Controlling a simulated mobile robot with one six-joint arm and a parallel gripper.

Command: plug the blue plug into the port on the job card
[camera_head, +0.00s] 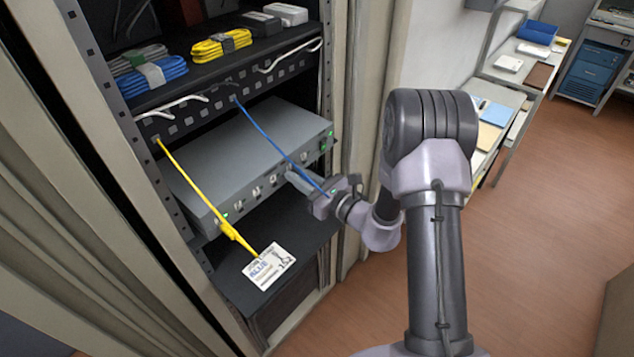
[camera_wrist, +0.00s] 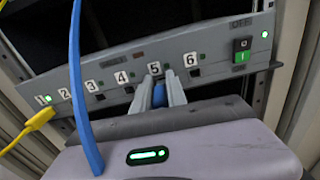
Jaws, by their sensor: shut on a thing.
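My gripper (camera_head: 300,180) is at the front of the grey switch (camera_head: 245,150), shut on the blue plug (camera_wrist: 159,95). In the wrist view its fingers (camera_wrist: 160,90) point at the panel just below label 5 (camera_wrist: 154,68). The fingers cover the port there, and I cannot tell whether the plug tip is in it. The blue cable (camera_head: 272,142) runs from the upper panel down to my gripper. The job card (camera_head: 269,266) lies on the shelf below the switch; "BLUE" is readable, its smaller print is not clear.
A yellow plug (camera_wrist: 40,119) sits at port 1, its yellow cable (camera_head: 190,187) slanting up to the panel. A power switch (camera_wrist: 242,50) is at the panel's right end. Coiled yellow cable (camera_head: 220,45) and blue cable (camera_head: 152,76) lie on the shelf above. Rack posts flank the opening.

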